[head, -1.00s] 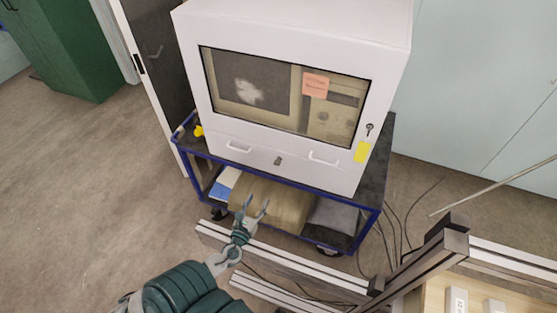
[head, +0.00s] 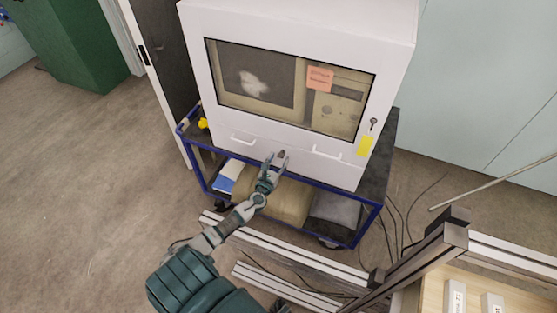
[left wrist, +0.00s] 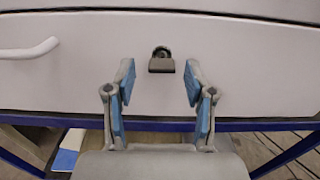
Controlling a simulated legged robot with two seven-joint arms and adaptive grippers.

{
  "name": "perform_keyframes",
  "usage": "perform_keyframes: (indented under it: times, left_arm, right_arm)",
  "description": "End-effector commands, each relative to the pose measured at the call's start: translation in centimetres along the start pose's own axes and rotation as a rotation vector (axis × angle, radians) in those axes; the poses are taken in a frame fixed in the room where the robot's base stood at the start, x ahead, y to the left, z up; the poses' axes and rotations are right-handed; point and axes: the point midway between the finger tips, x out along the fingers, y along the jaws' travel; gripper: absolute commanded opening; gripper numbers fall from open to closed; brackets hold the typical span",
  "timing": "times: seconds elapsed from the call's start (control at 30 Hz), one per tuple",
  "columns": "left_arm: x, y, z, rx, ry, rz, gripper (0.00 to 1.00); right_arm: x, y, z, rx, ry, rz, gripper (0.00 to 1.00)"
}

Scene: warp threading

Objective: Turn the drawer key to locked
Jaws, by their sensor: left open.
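The drawer key (left wrist: 161,65) sits in the lock on the white drawer front (left wrist: 240,70), with its flat grey bow lying level across. In the head view the key (head: 281,154) shows small between the two drawer handles. My left gripper (head: 276,158) is just in front of it, with its fingertips around the key in this view. In the left wrist view the left gripper (left wrist: 158,82) is open, its blue-padded fingers on either side of the key and apart from it. My right gripper is not in view.
The white cabinet (head: 193,60) stands on a blue-framed cart (head: 285,178). White drawer handles (head: 243,141) flank the lock. Another key (head: 373,123) is in the window door's right edge, above a yellow note (head: 365,146). Metal rails (head: 290,247) lie in front.

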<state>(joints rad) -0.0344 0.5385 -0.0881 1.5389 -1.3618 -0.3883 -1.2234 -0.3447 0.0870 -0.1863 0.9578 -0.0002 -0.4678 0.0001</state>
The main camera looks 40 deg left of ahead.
Motion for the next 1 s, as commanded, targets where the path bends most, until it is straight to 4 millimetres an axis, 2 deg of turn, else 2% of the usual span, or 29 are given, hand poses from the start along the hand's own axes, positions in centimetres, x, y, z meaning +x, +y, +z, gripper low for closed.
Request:
perform_keyframes:
  times: [0.13,0.33,0.37,0.5,0.57,1.0]
  left_arm:
    - [0.5,0.0,0.0,-0.001,0.000,0.000,0.54]
    - [0.5,0.1,0.0,-0.002,0.000,0.000,0.54]
    - [0.5,0.1,0.0,-0.002,0.000,0.000,0.49]
    - [0.5,0.1,0.0,-0.002,0.000,0.000,0.14]
    - [0.6,0.1,0.0,-0.002,0.000,0.000,0.00]
    - [0.5,0.1,-0.1,-0.070,0.000,0.001,0.00]
  right_arm:
    - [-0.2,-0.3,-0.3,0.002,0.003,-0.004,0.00]
    - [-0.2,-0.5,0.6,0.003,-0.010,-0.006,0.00]
    - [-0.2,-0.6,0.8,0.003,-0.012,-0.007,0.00]
    - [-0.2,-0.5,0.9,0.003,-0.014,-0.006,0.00]
    - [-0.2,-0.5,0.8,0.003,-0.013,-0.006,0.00]
    - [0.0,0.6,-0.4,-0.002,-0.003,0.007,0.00]
